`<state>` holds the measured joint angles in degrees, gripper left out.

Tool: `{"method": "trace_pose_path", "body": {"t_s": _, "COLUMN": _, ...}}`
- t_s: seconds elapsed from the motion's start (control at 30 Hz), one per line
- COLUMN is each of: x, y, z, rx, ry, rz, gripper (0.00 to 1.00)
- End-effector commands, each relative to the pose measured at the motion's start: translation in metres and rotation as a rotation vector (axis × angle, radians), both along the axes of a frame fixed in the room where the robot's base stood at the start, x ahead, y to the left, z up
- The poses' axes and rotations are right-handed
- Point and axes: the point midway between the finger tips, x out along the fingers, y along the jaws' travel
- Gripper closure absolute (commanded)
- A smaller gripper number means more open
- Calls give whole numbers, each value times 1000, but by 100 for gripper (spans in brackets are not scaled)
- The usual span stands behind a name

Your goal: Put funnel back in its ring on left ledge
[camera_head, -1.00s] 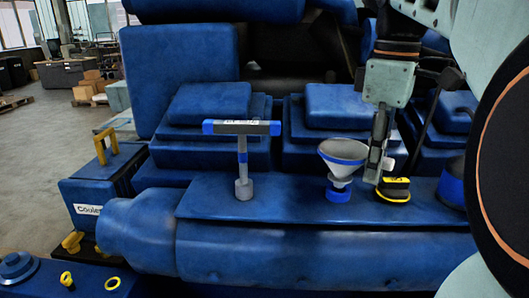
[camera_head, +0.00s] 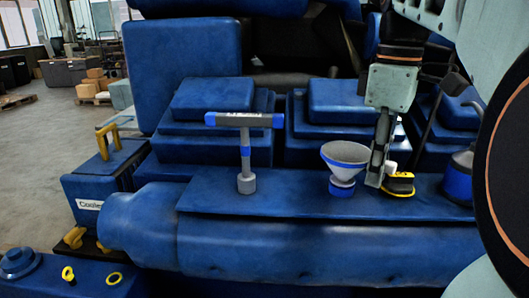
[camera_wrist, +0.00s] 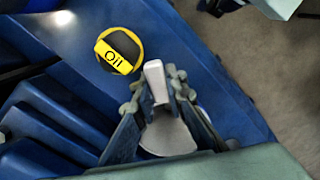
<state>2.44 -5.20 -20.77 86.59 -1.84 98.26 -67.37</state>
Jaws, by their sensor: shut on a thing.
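The grey funnel (camera_head: 343,154) with a blue band stands upright over a blue collar (camera_head: 341,189) on the engine's long top cover. I cannot tell whether its spout is inside the collar. My gripper (camera_head: 378,168) points down at the funnel's right, shut on its pale handle, whose end sticks out past the fingers. The wrist view shows the handle (camera_wrist: 155,80) between the fingers and part of the cone (camera_wrist: 168,135). The ledge at the lower left (camera_head: 40,285) carries a yellow ring (camera_head: 113,279); I cannot tell whether it is the funnel's ring.
A black and yellow oil cap (camera_head: 398,184) sits close right of my gripper, also in the wrist view (camera_wrist: 119,50). A T-handled tool (camera_head: 245,150) stands to the left. A blue coolant box (camera_head: 100,190) with a yellow handle stands further left. A blue and grey can (camera_head: 460,178) is at right.

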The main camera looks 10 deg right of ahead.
Motion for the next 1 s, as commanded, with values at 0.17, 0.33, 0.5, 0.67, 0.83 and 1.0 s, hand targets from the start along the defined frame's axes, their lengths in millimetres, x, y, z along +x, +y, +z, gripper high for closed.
{"method": "trace_pose_path", "body": {"t_s": 0.17, "x": 0, "y": 0, "z": -5, "rx": 0, "ry": 0, "rz": 0, "gripper": 86}}
{"method": "trace_pose_path", "body": {"t_s": 0.33, "x": 0, "y": 0, "z": -5, "rx": 0, "ry": 0, "rz": 0, "gripper": 68}}
{"method": "trace_pose_path", "body": {"t_s": 0.5, "x": 0, "y": 0, "z": -5, "rx": 0, "ry": 0, "rz": 0, "gripper": 68}}
{"method": "trace_pose_path", "body": {"t_s": 0.67, "x": 0, "y": 0, "z": -3, "rx": -1, "ry": -1, "rz": 0, "gripper": 68}}
{"method": "trace_pose_path", "body": {"t_s": 0.83, "x": 1, "y": -1, "z": 14, "rx": -1, "ry": -3, "rz": -1, "gripper": 68}}
{"method": "trace_pose_path", "body": {"t_s": 1.0, "x": 1, "y": -1, "z": 38, "rx": -1, "ry": -2, "rz": -2, "gripper": 68}}
